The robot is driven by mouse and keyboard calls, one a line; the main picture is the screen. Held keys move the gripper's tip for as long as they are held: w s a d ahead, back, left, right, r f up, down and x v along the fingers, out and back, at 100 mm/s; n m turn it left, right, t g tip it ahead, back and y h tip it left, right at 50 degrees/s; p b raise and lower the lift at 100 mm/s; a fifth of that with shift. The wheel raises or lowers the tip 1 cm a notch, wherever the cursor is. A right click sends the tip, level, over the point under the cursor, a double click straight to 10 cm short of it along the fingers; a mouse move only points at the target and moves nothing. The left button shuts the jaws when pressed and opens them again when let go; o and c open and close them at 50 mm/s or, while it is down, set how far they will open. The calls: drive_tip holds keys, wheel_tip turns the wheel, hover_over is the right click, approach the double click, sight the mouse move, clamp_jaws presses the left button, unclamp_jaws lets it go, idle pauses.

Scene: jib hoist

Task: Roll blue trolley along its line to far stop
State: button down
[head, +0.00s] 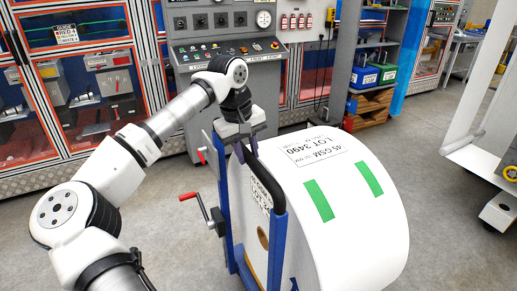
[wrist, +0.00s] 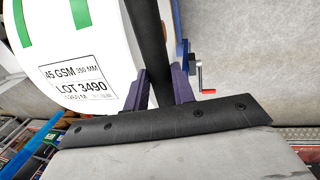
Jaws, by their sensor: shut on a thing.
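The blue trolley (head: 278,240) stands upright on the grey floor, with blue side posts and a black top handle bar (head: 270,185). It carries a large white roll (head: 370,215) with green strips and a label reading LOT 3490. My gripper (head: 246,150) is shut on the black bar at its far end. In the wrist view, the dark fingers of my gripper (wrist: 160,88) lie on both sides of the bar (wrist: 150,40), with the roll (wrist: 85,35) at left. A crank with a red handle (head: 188,197) sticks out from the trolley's left side. I see no floor line or stop; the wheels are hidden.
A grey control console (head: 232,75) stands behind the trolley, near my gripper. Orange-framed cabinets (head: 85,85) line the back left. A grey post (head: 345,60) and shelves stand behind the roll. A white frame on casters (head: 498,212) is at right. Floor between it and the roll is clear.

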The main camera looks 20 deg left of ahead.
drive_tip(key=shift+s+a, duration=0.7)
drive_tip(key=shift+s, duration=0.05)
drive_tip(key=shift+s+a, duration=0.1)
drive_tip(key=shift+s, duration=0.05)
drive_tip(key=c, duration=1.2)
unclamp_jaws()
drive_tip(key=shift+a, duration=0.15)
drive_tip(key=shift+o, duration=0.2)
drive_tip(key=shift+r, duration=0.1)
wheel_tip(320, 180, up, 13)
drive_tip(key=s+a+b, duration=0.1)
drive_tip(key=s, duration=0.1)
drive_tip(key=shift+a+r+b, duration=0.2)
drive_tip(key=shift+a+b, duration=0.1)
drive_tip(key=shift+a, duration=0.1)
